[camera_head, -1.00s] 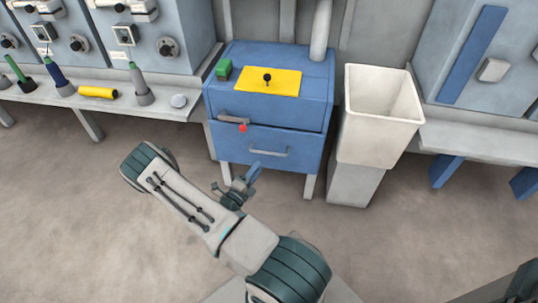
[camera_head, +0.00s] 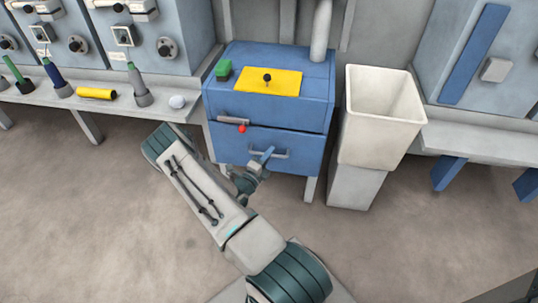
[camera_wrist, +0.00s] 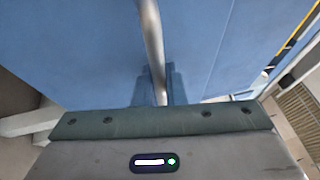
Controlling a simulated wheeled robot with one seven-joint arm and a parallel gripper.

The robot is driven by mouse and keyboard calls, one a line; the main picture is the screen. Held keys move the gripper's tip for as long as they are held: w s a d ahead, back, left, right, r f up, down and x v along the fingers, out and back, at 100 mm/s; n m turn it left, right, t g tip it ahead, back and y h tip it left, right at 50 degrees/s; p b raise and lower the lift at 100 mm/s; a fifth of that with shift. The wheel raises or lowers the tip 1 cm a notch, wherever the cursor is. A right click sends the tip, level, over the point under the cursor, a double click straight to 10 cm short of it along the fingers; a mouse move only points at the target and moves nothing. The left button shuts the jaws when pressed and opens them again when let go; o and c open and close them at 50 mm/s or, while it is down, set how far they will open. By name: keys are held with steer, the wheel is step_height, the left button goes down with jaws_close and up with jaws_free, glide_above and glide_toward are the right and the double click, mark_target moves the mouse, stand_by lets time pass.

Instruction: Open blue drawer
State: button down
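The blue drawer cabinet (camera_head: 225,155) stands against the back wall, with an upper front and a lower drawer front that both look closed. The lower drawer has a grey bar handle (camera_head: 284,154). My gripper (camera_head: 262,157) is at the left part of this handle. In the wrist view the handle (camera_wrist: 152,35) runs down between the blue fingers of my gripper (camera_wrist: 158,88), which lie close on both sides of it. Whether they press on the handle is not clear. The upper front has a grey handle (camera_head: 233,120) with a red knob (camera_head: 241,129).
A white bin (camera_head: 378,130) stands close on the right. A grey bench (camera_head: 110,103) is on the left. The floor in front is clear.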

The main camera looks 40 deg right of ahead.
steer(key=shift+s+a, duration=0.1)
steer(key=s+a+p, duration=0.5)
steer(key=s+a, duration=0.8)
steer(key=a, duration=0.3)
steer(key=shift+s, duration=0.4)
steer(key=c, duration=1.5)
jaws_free()
steer(key=p+v, duration=0.1)
steer(key=v, duration=1.3)
steer(key=shift+w, duration=0.1)
